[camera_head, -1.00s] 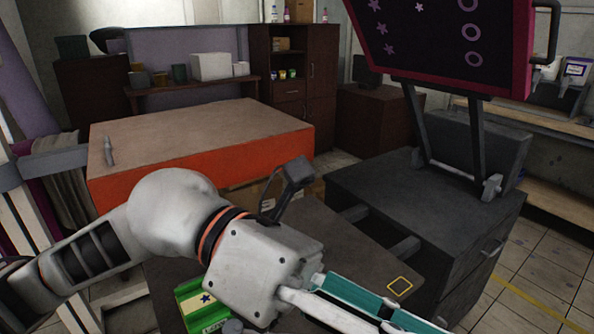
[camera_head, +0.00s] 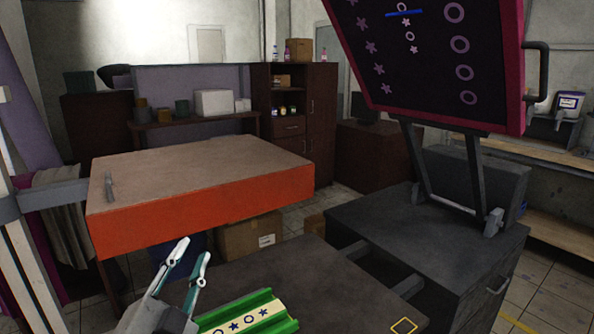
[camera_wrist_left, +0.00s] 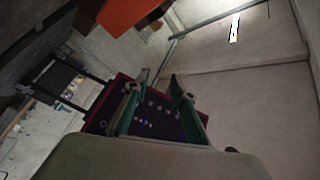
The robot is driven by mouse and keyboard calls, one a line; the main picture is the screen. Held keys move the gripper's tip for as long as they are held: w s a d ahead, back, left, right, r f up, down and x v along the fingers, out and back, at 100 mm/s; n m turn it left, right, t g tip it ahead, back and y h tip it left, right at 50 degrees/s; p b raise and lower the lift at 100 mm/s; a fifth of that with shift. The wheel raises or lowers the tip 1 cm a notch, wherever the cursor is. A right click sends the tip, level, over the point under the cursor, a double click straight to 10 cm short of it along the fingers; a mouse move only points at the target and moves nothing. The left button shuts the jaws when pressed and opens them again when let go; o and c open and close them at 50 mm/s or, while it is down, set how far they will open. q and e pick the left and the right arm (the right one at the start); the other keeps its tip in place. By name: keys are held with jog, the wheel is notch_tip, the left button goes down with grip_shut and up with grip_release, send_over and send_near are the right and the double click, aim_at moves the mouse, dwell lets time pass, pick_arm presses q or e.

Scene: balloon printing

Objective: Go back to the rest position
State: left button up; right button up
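My left gripper (camera_head: 193,262) is at the bottom of the head view, with its two teal-and-white fingers pointing up and spread apart. In the left wrist view the fingers (camera_wrist_left: 157,98) are also apart, with nothing between them. Just right of the gripper in the head view is a green holder (camera_head: 287,328) with a pale strip bearing blue stars and a circle. My right gripper is in neither view.
A dark screen with a magenta frame (camera_head: 515,80) stands raised above a dark cabinet (camera_head: 420,235). A dark board (camera_head: 330,285) with a yellow square outline lies in front. An orange-sided table (camera_head: 215,205) is behind, and a cardboard box (camera_head: 245,238) sits below it.

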pick_arm(q)
jog(key=s+a+f+n+g+y, duration=0.1)
jog(key=s+a+f+g+y, duration=0.1)
jog(key=a+f, duration=0.35)
jog(key=s+a+f+n+g+y, duration=0.1)
jog(key=s+a+f+g, duration=0.15)
jog(key=f, duration=0.55)
jog(key=s+a+f+n+g+y, duration=0.1)
jog(key=s+a+f+g+y, duration=0.15)
jog(key=f, duration=0.35)
jog(key=s+a+f+g, duration=0.3)
jog(key=s+f, duration=0.3)
jog(key=s, duration=0.1)
jog(key=s+a+f+g, duration=0.3)
jog(key=s+a+f, duration=0.1)
jog(key=s+f, duration=0.25)
jog(key=d+f+n+t+h, duration=0.3)
jog(key=d+f+h, duration=0.3)
jog(key=d+f, duration=0.8)
jog(key=d+b, duration=0.1)
jog(key=d, duration=0.1)
jog(key=shift+w+d+f+n+h, duration=0.3)
jog(key=shift+w+d+f+h, duration=0.05)
jog(key=shift+d, duration=0.05)
